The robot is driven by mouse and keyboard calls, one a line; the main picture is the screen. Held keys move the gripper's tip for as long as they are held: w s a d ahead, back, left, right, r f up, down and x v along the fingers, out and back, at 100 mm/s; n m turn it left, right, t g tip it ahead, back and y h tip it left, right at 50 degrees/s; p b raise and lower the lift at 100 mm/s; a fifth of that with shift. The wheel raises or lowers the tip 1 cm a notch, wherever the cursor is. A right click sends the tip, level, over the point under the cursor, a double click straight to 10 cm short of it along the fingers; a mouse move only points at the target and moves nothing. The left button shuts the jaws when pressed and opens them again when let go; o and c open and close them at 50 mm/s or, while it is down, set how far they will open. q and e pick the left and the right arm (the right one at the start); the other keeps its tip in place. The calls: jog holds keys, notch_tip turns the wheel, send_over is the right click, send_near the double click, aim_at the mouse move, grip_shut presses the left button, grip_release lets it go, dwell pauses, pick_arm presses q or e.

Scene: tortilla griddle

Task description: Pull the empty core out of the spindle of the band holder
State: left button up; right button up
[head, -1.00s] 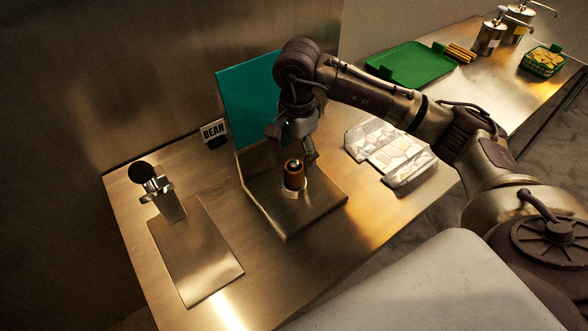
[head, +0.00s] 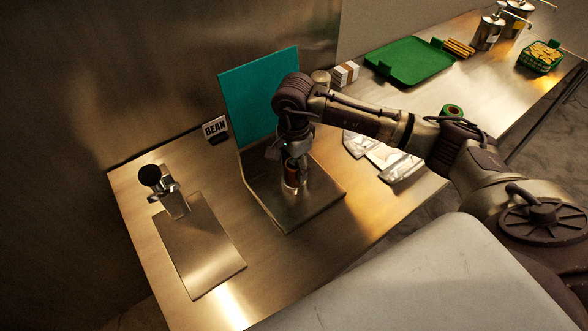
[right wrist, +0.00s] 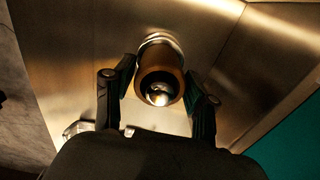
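The brown empty core (head: 291,172) stands upright on the spindle of the band holder (head: 318,205), a steel plate with a raised back edge. The right wrist view looks down on the core (right wrist: 160,72), with the spindle's shiny rounded top (right wrist: 158,94) inside it. My right gripper (head: 296,166) points down over the core. In the right wrist view its fingers (right wrist: 161,75) stand on either side of the core, close to it, with narrow gaps seeming to remain. In the head view the gripper partly hides the core. My left gripper is not in view.
A teal panel (head: 255,95) stands behind the holder, beside a BEAN sign (head: 215,128). A black-knobbed press (head: 165,190) stands left. Silvery packets (head: 395,160) lie right of the holder. A green tray (head: 410,61) lies at the back right.

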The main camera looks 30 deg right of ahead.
jog(key=c, duration=0.5)
jog(key=shift+o, duration=0.2)
jog(key=shift+r, duration=0.1)
jog(key=shift+w+r, duration=0.1)
jog(key=shift+r, duration=0.25)
notch_tip(320, 180, up, 9)
jog(key=b, duration=0.3)
jog(key=shift+r, duration=0.1)
jog(key=shift+o, duration=1.4)
jog(key=c, duration=0.4)
jog(key=shift+r, duration=0.7)
jog(key=shift+c, duration=0.2)
